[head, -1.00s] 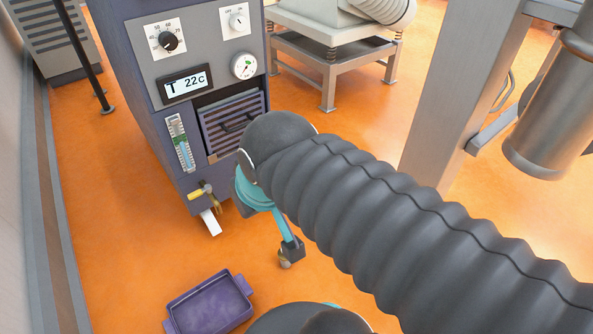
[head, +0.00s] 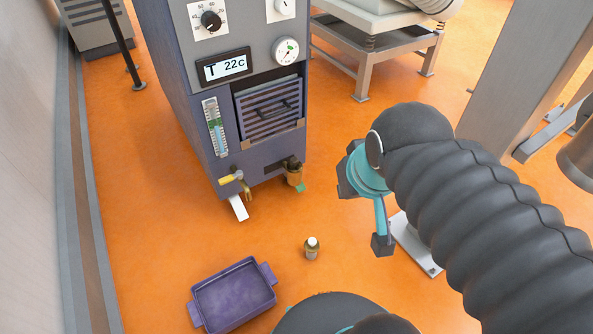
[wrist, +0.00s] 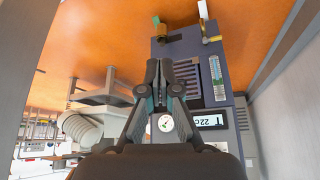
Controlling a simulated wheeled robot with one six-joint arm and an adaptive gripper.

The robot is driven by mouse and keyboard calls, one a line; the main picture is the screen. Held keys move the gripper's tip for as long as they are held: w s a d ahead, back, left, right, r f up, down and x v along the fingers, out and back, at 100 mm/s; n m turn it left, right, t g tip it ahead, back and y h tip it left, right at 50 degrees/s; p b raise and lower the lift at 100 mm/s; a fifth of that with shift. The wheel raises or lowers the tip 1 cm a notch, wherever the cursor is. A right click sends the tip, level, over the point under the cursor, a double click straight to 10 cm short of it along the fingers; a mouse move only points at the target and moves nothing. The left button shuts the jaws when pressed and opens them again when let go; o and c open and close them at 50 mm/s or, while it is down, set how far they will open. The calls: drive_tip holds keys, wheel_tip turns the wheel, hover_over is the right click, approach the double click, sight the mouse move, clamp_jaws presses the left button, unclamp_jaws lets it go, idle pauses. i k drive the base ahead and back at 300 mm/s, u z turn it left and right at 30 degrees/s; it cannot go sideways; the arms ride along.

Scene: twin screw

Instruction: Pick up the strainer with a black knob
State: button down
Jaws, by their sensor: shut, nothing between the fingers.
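No strainer with a black knob can be told for certain. A small brass-brown fitting with a green end (head: 294,175) sits low on the front of the blue-grey machine (head: 190,90); it also shows at the top of the wrist view (wrist: 160,29). A small brownish piece with a pale top (head: 312,249) stands on the orange floor, too small to identify. My gripper (wrist: 158,64) is shut and empty in the wrist view, its fingertips together in front of the machine. In the head view my wrist is right of the machine, and the fingertips are not clearly seen.
A purple tray (head: 205,310) lies on the floor at the lower left. A yellow-handled tap (head: 233,180) juts from the machine's lower front, above a white strip (head: 238,207). A metal stand (head: 372,45) is behind. Open floor lies between machine and tray.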

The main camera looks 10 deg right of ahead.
sight(294, 165)
drive_tip(key=u, duration=0.05)
drive_tip(key=k, duration=0.5)
drive_tip(key=z, duration=1.5)
drive_tip(key=i, duration=1.15)
drive_tip(key=u, duration=1.6)
